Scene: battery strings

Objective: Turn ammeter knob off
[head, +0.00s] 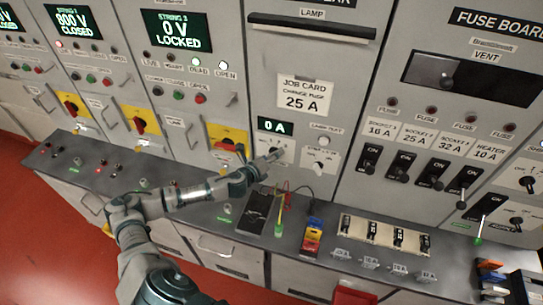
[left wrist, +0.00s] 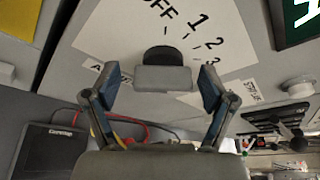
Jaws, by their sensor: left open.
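The ammeter panel has a "0 A" display (head: 275,126) in the head view. My left gripper (head: 271,156) is at the white dial plate just below that display and hides most of the knob there. In the left wrist view the dark round knob with a grey front (left wrist: 162,57) sits on a plate (left wrist: 112,35) marked OFF, 1, 2, 3. My left gripper (left wrist: 160,95) is open, with one finger on each side of the knob and gaps between. I cannot tell which mark the knob points to. My right gripper is not in view.
A yellow-plated red switch (head: 227,145) is just left of the gripper.

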